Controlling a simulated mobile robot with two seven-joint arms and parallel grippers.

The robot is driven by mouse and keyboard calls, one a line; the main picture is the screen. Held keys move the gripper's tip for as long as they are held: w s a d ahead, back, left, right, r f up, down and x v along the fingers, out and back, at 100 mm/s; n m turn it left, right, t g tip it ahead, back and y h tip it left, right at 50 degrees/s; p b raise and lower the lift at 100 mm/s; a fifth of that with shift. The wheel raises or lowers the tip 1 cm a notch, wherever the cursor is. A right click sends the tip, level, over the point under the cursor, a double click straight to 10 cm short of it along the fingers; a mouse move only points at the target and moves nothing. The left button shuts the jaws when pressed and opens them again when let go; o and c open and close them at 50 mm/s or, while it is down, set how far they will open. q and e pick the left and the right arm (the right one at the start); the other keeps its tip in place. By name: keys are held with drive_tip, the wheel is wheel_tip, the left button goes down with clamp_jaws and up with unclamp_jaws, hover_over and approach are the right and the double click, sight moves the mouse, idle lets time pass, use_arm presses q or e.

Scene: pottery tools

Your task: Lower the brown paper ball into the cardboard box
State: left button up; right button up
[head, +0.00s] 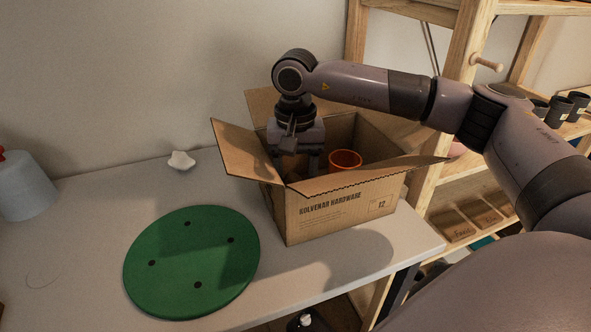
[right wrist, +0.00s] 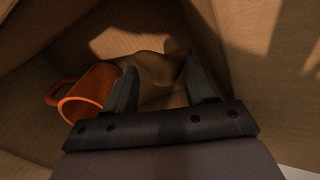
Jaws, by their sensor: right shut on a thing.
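The cardboard box (head: 335,212) stands open on the table with its flaps spread outward. My right gripper (head: 298,168) reaches down through the box opening, at the left part inside it. In the right wrist view the gripper (right wrist: 160,88) is shut on the brown paper ball (right wrist: 158,68), a crumpled lump between the two fingers. The ball is hidden in the head view behind the box's front flap and wall. I cannot tell whether it touches the box floor. My left gripper is not in view.
An orange mug (head: 345,159) is in the box beside the gripper; it also shows in the right wrist view (right wrist: 90,92). A green round board (head: 190,265) and a crumpled white piece (head: 181,160) lie left of the box. A wooden shelf (head: 470,60) stands right.

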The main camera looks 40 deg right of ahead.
drive_tip(key=shift+f, duration=0.25)
drive_tip(key=o, duration=1.1)
